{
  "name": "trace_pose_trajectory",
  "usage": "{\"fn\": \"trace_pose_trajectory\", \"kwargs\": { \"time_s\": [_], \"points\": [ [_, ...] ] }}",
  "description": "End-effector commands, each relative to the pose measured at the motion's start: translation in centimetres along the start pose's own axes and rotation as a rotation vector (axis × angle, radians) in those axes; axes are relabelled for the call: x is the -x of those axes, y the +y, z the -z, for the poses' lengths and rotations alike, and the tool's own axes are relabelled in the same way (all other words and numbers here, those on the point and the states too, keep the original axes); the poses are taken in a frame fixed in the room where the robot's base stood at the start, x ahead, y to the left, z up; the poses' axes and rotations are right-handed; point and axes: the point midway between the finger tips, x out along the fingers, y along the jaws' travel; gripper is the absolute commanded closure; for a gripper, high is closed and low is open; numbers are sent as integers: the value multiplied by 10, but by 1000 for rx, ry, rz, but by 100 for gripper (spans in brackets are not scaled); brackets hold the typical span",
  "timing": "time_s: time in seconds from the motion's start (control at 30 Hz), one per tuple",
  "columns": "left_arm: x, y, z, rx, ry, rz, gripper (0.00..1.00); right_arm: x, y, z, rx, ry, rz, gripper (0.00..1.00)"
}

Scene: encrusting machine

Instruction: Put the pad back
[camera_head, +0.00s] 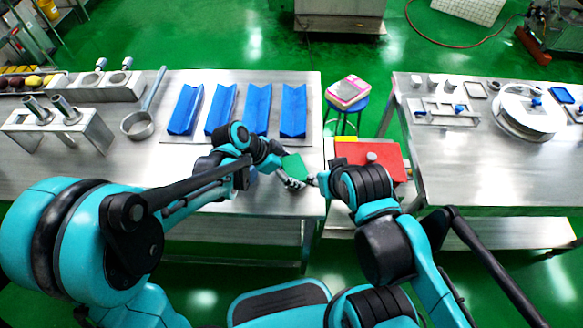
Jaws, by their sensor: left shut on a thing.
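A green pad (294,166) is at the right end of the left steel table, near its front right corner. My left gripper (291,182) is at the pad's lower edge and is shut on it. Whether the pad touches the table I cannot tell. My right gripper (314,180) is just right of the left one, by the table's edge. It is small and mostly hidden by my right arm, so its jaws cannot be read.
Several blue troughs (292,110) lie on a tray behind the pad. A stool (350,104) holds a pink-and-white item (348,90). The right table (450,160) has bare steel in front.

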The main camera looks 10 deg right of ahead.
Motion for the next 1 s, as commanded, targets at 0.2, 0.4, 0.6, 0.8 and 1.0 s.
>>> {"fn": "trace_pose_trajectory", "kwargs": {
  "time_s": [0.2, 0.4, 0.6, 0.8, 1.0],
  "points": [
    [-4, 0, -3, 0, 0, 0, 38, -4, 0, -3, 0, 0, 0, 60],
    [-5, 0, -4, 0, 0, 0, 0, -5, 0, -3, 0, 0, 0, 60],
    [-5, 0, -4, 0, 0, 0, 0, -4, 0, -3, 0, 0, 0, 60],
    [-1, 0, -4, 1, 0, 0, 0, -4, 0, -3, 0, 0, 0, 60],
    [30, 0, -4, 3, 0, 2, 0, -4, 0, -3, 0, 0, 0, 60]
  ]
}}
